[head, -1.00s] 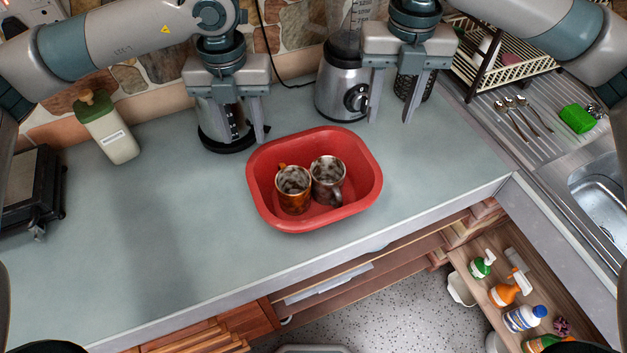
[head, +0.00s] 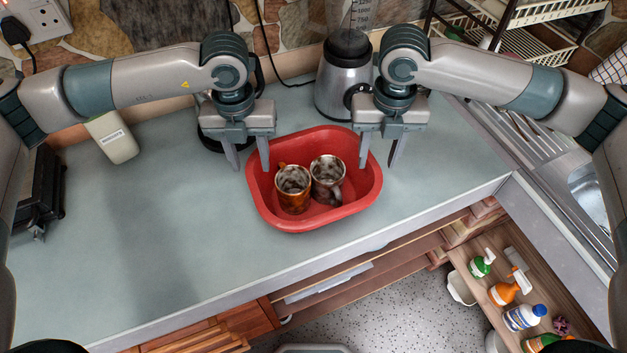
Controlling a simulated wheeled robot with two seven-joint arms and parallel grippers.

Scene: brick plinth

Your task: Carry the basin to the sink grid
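The red basin (head: 280,217) sits on the counter with a brown mug (head: 293,190) and a dark metal mug (head: 328,181) inside it. My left gripper (head: 249,165) is open over the basin's left rim, one finger outside and one towards the inside. My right gripper (head: 378,163) is open over the right rim, with its fingers likewise spread on either side. Whether either touches the rim I cannot tell. A ribbed steel drainboard (head: 540,142) lies to the right beside the sink (head: 592,190), partly hidden by my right arm.
A blender (head: 343,85) stands behind the basin. A cream bottle (head: 112,140) and a dark appliance (head: 40,190) are at left. A dish rack (head: 535,48) stands at back right. The counter left of the basin is clear.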

